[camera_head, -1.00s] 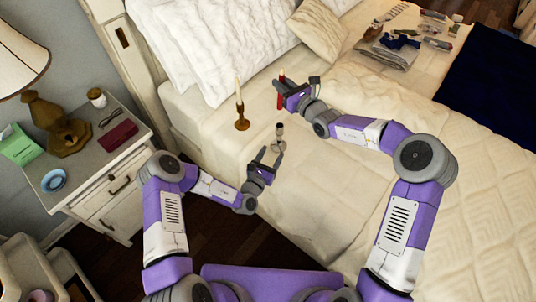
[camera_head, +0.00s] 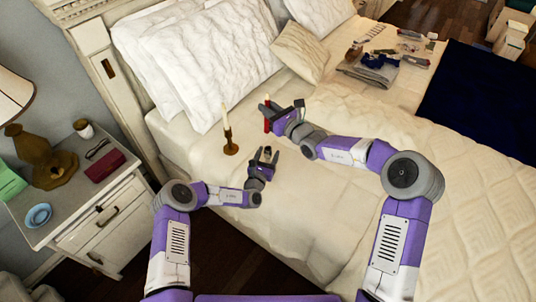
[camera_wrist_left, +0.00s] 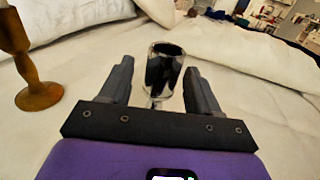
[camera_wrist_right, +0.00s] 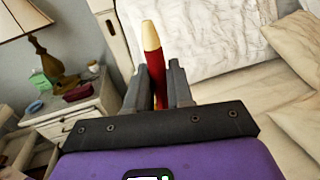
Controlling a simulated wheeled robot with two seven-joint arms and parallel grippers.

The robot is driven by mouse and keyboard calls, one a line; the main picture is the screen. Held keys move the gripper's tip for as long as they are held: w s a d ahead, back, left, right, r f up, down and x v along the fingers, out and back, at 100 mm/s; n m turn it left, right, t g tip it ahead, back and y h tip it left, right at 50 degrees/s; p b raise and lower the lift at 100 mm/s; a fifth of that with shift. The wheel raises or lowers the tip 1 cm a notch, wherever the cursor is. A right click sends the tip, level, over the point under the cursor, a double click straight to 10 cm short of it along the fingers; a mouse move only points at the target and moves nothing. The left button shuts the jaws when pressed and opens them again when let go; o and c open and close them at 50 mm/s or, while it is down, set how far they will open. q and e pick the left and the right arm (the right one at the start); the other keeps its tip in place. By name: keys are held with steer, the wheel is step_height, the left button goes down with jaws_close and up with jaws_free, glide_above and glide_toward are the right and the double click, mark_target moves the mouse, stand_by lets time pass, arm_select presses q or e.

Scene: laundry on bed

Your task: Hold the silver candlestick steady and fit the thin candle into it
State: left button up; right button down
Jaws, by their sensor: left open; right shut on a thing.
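The silver candlestick (camera_wrist_left: 165,78) stands on the bed, its dark, shiny cup between the spread fingers of my left gripper (camera_head: 266,154) in the left wrist view. My left gripper is open, with a gap on each side of the cup. The candlestick's lower part is hidden by the gripper. My right gripper (camera_head: 270,117) is shut on the thin candle (camera_wrist_right: 155,70), which is red with a pale gold upper end and points upward. In the head view the candle is beyond the silver candlestick, above the bed.
A brass candlestick (camera_head: 231,148) with a cream candle stands on the bed, left of both grippers. White pillows (camera_head: 185,65) lie behind it. A nightstand (camera_head: 100,205) with a lamp is at left. Folded clothes (camera_head: 375,70) lie far back.

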arm_select(q)
steer(key=shift+w, duration=0.2)
jaws_close()
arm_select(e)
step_height(320, 180, down, 12)
steer(key=shift+s+d+f, duration=0.15)
steer(key=shift+s+f, duration=0.1)
steer(key=shift+s, duration=0.05)
stand_by(0.7)
